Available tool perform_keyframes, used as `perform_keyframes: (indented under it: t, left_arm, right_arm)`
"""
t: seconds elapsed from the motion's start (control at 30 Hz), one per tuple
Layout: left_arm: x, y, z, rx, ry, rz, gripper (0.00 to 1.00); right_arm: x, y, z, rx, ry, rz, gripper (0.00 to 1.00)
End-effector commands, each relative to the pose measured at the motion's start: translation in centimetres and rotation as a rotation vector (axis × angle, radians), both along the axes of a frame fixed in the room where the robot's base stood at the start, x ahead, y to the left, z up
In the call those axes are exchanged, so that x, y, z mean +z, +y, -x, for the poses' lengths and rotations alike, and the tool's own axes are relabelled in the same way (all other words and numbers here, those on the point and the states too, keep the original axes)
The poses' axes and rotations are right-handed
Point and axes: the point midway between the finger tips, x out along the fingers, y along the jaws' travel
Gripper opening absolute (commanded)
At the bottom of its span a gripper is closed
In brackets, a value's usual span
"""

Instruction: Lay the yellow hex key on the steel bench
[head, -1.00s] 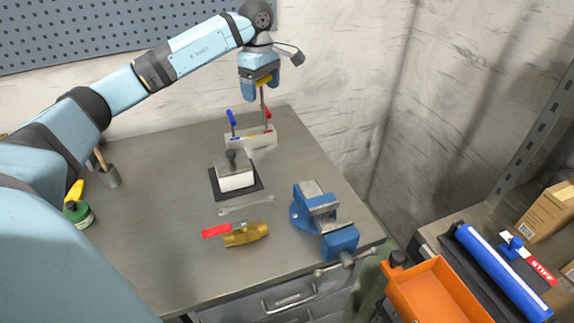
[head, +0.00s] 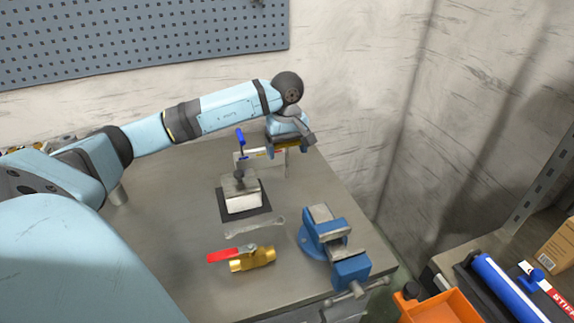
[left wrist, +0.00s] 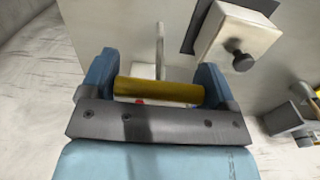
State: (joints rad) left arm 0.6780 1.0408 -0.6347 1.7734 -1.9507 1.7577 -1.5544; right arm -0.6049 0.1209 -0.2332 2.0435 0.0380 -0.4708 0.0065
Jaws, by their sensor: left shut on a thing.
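The yellow hex key (left wrist: 160,92) lies across between the two blue fingers of my left gripper (head: 290,150), which is shut on its yellow handle. Its grey shaft points away from the gripper in the left wrist view. In the head view the gripper hides most of the key. The gripper is low, over the right end of the white key holder (head: 246,160), and covers part of it. I cannot tell if they touch. The steel bench (head: 165,250) lies below, its left half mostly bare. My right gripper is not in view.
A blue-handled key (head: 240,137) stands at the holder. In front are a white block with a dark knob (head: 242,198) on a black pad, a wrench (head: 255,228), a red-handled brass valve (head: 252,260) and a blue vise (head: 335,245). A wall rises behind.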

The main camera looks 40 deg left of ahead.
Motion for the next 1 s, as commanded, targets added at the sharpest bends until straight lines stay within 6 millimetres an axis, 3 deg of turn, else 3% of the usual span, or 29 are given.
perform_keyframes:
  t: [0.27, 0.5, 0.9, 0.93, 1.0]
  left_arm:
    - [-2.3, 0.0, 0.0, 0.0, 0.0, 0.001, 0.59]
    - [-5.6, 0.0, 0.0, 0.001, 0.003, 0.001, 0.59]
    - [-6.3, 0.0, 0.0, 0.0, 0.0, 0.0, 0.59]
    - [-6.1, 0.0, 0.0, 0.0, 0.0, 0.0, 0.89]
    - [-6.1, 0.0, 0.0, 0.0, 0.0, 0.0, 1.0]
  right_arm:
    - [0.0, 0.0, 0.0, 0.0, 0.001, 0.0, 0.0]
    - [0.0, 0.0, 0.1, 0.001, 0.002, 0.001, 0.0]
    - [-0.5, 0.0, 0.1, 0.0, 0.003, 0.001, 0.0]
    - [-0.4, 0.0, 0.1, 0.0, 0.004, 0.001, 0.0]
    - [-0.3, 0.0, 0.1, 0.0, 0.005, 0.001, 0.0]
